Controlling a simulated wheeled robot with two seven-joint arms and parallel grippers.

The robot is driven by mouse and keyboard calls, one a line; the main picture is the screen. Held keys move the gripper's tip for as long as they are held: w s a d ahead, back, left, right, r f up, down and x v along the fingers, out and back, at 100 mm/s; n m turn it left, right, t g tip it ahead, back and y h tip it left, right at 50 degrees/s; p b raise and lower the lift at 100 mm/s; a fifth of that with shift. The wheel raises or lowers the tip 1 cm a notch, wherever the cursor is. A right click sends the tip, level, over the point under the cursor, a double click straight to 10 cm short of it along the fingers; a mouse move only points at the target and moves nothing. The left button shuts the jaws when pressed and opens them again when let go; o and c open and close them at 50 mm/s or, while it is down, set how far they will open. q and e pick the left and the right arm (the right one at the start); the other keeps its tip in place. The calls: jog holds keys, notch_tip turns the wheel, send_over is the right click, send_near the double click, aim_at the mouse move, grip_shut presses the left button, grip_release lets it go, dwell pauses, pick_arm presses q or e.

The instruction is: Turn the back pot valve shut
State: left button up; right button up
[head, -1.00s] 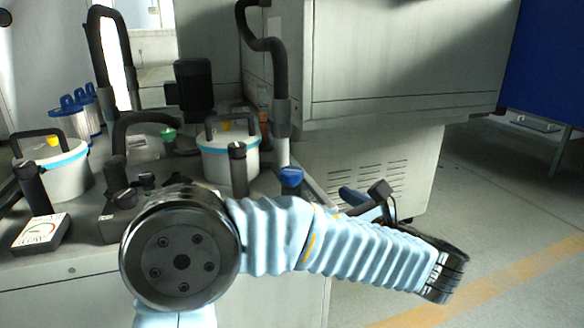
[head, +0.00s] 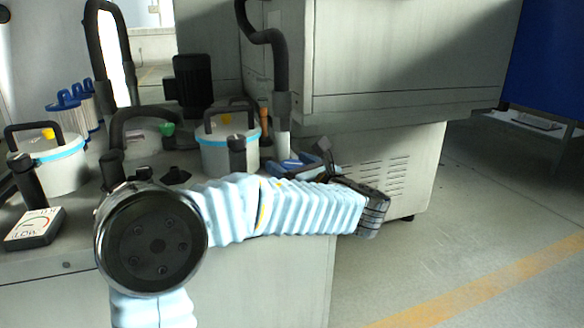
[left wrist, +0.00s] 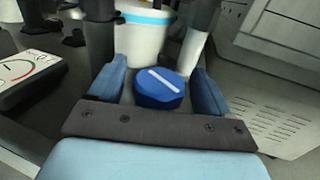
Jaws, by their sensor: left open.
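A blue valve knob (left wrist: 158,92) with a white bar across its top stands on the bench in the left wrist view. The bar slants from upper left to lower right. In the head view the knob (head: 291,163) is partly hidden by my gripper. My left gripper (left wrist: 158,66) is open, with one blue finger on each side of the knob; I cannot tell whether either touches it. The left gripper also shows in the head view (head: 298,161). A white pot (head: 222,160) with a blue band stands just behind the knob. My right gripper is not in view.
Another banded pot (head: 62,173) and a dial gauge marked LOW (head: 35,228) are at the left of the bench. A dark hose on a light pipe (head: 282,140) rises close behind the knob.

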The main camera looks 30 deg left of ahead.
pick_arm(q)
jog(key=shift+c, duration=0.4)
jog(key=c, duration=0.9)
jog(key=shift+o, duration=0.2)
